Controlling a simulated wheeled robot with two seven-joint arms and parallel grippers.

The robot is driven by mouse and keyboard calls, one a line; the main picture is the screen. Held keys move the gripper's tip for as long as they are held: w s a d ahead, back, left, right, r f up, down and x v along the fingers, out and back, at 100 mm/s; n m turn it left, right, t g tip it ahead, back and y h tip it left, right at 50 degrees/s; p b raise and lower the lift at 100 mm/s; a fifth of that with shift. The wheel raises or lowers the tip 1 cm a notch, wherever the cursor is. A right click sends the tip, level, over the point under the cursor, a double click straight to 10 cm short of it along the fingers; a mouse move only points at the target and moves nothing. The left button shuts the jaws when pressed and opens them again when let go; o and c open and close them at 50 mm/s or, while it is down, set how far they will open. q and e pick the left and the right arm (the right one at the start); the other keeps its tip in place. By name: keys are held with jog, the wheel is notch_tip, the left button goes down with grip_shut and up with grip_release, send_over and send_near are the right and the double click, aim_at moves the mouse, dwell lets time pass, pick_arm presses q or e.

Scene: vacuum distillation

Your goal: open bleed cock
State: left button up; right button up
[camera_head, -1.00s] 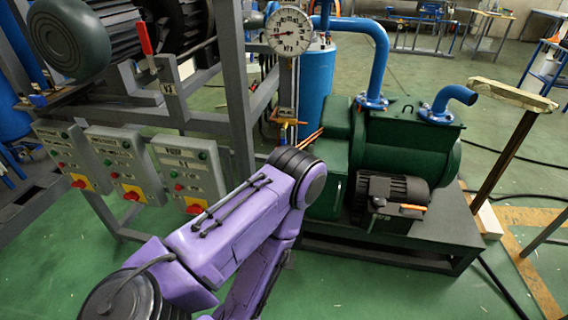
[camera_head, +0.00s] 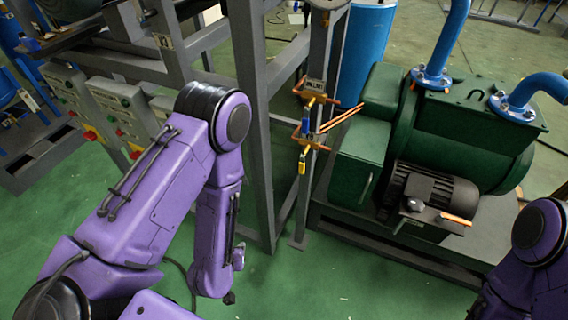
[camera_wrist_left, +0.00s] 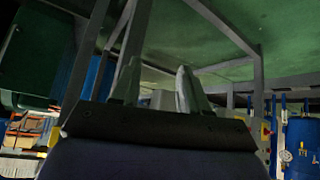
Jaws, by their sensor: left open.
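Small cocks on copper pipework are fixed to a grey upright in the head view. The upper cock (camera_head: 309,103) has a yellow handle beneath a small label plate (camera_head: 316,86). Lower down are a blue-handled fitting (camera_head: 305,126), another plate and a hanging yellow handle (camera_head: 302,163). The label text is too small to read, so I cannot tell which is the bleed cock. My left forearm hangs left of the upright, apart from the cocks. My left gripper's two fingers show apart and empty in the left wrist view (camera_wrist_left: 158,88). My right gripper is out of view.
A green pump (camera_head: 440,140) with a dark motor (camera_head: 432,192) stands right of the cocks. A blue tank (camera_head: 366,50) is behind. Grey frame posts (camera_head: 250,110) stand between my left arm and the cocks. Control boxes (camera_head: 120,105) are at left.

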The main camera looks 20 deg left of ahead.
pick_arm(q)
jog(key=w+d+r+m+t+h+b, duration=0.15)
jog(key=w+d+t+b, duration=0.3)
jog(key=w, duration=0.45)
jog(key=m+t+h+b, duration=0.2)
jog(key=m+t+b, duration=0.15)
jog(key=t, duration=0.25)
send_near(301, 168)
jog(key=w+p, duration=0.1)
jog(key=w, duration=0.8)
jog(key=shift+w+d, duration=0.2)
jog(key=shift+w, duration=0.6)
jog(key=shift+d, duration=0.1)
grip_shut()
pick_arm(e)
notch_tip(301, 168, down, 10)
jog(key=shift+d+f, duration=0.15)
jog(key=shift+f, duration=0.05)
